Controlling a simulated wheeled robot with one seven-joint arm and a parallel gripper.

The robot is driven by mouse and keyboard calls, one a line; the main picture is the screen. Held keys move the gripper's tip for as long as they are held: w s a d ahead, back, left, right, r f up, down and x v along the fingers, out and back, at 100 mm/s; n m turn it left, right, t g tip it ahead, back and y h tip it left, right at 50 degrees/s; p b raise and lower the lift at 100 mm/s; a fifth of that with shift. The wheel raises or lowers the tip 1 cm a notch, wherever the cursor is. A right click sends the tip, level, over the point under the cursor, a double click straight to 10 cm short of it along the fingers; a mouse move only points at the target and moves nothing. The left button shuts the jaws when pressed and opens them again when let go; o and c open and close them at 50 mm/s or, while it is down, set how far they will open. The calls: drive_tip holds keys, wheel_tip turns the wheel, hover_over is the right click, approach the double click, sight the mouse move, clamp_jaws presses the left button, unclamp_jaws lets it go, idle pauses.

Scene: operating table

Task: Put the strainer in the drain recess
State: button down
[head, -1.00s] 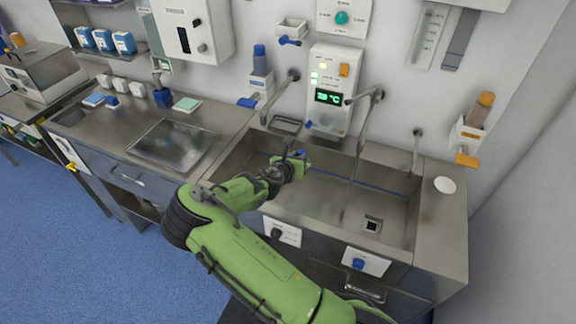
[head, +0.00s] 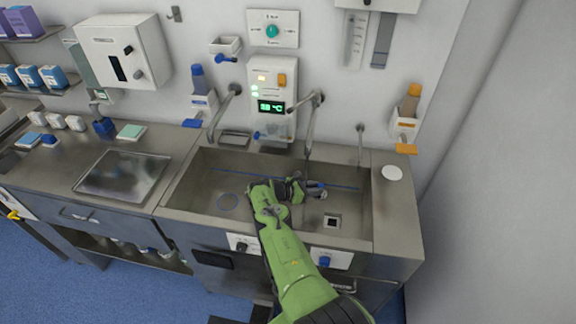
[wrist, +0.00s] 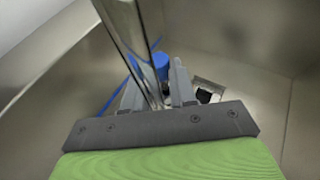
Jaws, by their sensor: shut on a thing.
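My gripper (head: 316,189) is over the right half of the sink, left of and a little behind the drain recess (head: 332,222). In the wrist view my gripper (wrist: 158,75) has a blue knob between its grey fingers, which I take to be the handle of the strainer (wrist: 161,64). The strainer's lower part is mostly hidden by the fingers and wrist. The drain recess, a dark square opening with a pale rim, shows just right of the fingers in the wrist view (wrist: 207,92) and looks empty.
A tap spout (head: 312,130) hangs down close behind my gripper; its metal tube (wrist: 135,45) crosses the wrist view. The sink's front wall and rim (head: 205,217) lie under my arm. A white disc (head: 392,173) lies on the right counter.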

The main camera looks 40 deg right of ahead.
drive_tip(key=s+d+f+m+g, duration=0.1)
drive_tip(key=s+f+m+g, duration=0.1)
drive_tip(key=s, duration=0.6)
drive_tip(key=shift+y, duration=0.3)
wheel_tip(320, 180, down, 8)
drive_tip(key=b, duration=0.7)
drive_tip(key=shift+r, duration=0.25)
drive_tip(key=shift+f+b, duration=0.55)
drive_tip(key=shift+b, duration=0.1)
drive_tip(key=c, duration=0.8)
unclamp_jaws()
drive_tip(key=shift+w, duration=0.1)
drive_tip(key=p+v, duration=0.1)
drive_tip(key=v, duration=0.6)
drive_tip(key=shift+a+r+p, duration=0.2)
drive_tip(key=shift+p, duration=0.15)
